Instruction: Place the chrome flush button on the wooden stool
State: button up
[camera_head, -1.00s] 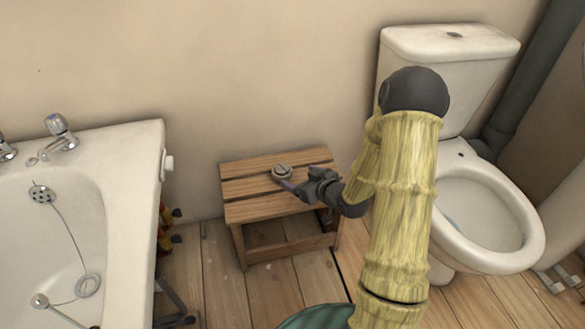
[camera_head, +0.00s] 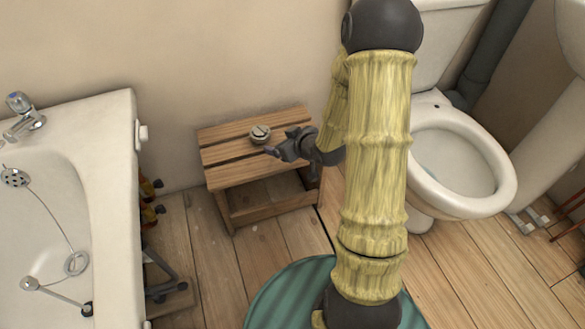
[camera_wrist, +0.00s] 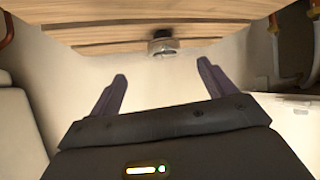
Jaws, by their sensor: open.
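The chrome flush button (camera_head: 260,134) rests on the slatted top of the wooden stool (camera_head: 225,176), near the middle of the top. It also shows in the wrist view (camera_wrist: 163,47), against the stool's slats (camera_wrist: 120,28), beyond the fingers. My gripper (camera_head: 268,151) is beside the button, on its near right side, over the stool top. In the wrist view my gripper (camera_wrist: 160,85) has its two fingers spread wide with nothing between them. The button is apart from both fingers.
The bathtub (camera_head: 105,150) stands at the left, with a tap and a chain plug. The toilet (camera_head: 460,165) stands at the right behind my arm. Pipes (camera_wrist: 274,24) show at the wrist view's edges. Plank floor (camera_head: 265,255) lies clear before the stool.

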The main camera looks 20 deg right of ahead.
jog(key=s+a+r+m+g+h, duration=0.1)
jog(key=s+r+g, duration=0.3)
jog(key=s, duration=0.5)
jog(key=s+a+r+m+g+h, duration=0.2)
jog(key=s+r+m+g, duration=0.1)
jog(key=s, duration=0.7)
jog(key=shift+a+r+g, duration=0.4)
jog(key=shift+r, duration=0.15)
